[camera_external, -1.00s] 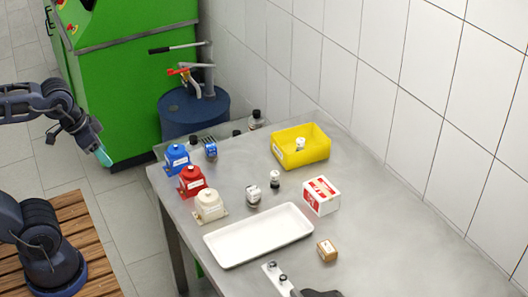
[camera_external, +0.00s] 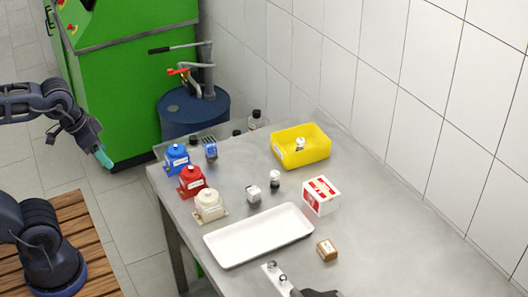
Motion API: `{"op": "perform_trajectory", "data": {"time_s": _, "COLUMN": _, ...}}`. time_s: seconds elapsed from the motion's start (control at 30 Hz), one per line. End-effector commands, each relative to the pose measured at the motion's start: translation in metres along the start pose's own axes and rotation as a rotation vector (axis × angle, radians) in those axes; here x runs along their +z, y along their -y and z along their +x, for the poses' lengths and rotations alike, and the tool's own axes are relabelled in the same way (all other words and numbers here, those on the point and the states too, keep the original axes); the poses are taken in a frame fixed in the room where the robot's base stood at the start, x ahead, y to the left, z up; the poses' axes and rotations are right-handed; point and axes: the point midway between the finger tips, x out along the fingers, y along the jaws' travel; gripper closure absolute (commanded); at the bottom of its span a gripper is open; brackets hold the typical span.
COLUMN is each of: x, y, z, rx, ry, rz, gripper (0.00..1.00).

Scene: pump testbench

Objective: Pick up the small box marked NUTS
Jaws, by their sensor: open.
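A small brown box (camera_external: 327,249) with a pale label sits on the metal table (camera_external: 400,235), just right of the white tray. A larger white-and-red box (camera_external: 321,196) stands behind it. The print on both is too small to read, so I cannot tell for sure which is marked NUTS. My gripper (camera_external: 104,157), with teal fingertips, hangs at the left, pointing down. It is open, empty and well away from the table's left edge. Nothing covers either box.
The white tray (camera_external: 236,256) is empty. Blue (camera_external: 177,158), red (camera_external: 191,182) and cream (camera_external: 209,205) parts line the left edge. A yellow bin (camera_external: 314,149) stands at the back. A dark object (camera_external: 318,293) lies at the front edge. The table's right side is clear.

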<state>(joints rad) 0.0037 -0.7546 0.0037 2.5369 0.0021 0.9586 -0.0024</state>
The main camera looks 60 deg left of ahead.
Motion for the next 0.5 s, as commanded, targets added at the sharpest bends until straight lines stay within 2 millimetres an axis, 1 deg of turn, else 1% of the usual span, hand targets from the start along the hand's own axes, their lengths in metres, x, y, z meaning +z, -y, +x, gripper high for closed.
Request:
{"op": "perform_trajectory", "data": {"time_s": 0.27, "x": -0.002, "y": 0.0, "z": 0.0, "rx": 0.002, "ry": 0.001, "rz": -0.004, "gripper": 0.38}}
{"op": "perform_trajectory", "data": {"time_s": 0.37, "x": -0.011, "y": -0.003, "z": 0.0, "rx": 0.015, "ry": 0.01, "rz": -0.027, "gripper": 0.38}}
{"op": "perform_trajectory", "data": {"time_s": 0.47, "x": -0.028, "y": -0.008, "z": 0.001, "rx": 0.042, "ry": 0.03, "rz": -0.078, "gripper": 0.38}}
{"op": "perform_trajectory", "data": {"time_s": 0.5, "x": -0.037, "y": -0.011, "z": 0.001, "rx": 0.055, "ry": 0.04, "rz": -0.105, "gripper": 0.38}}
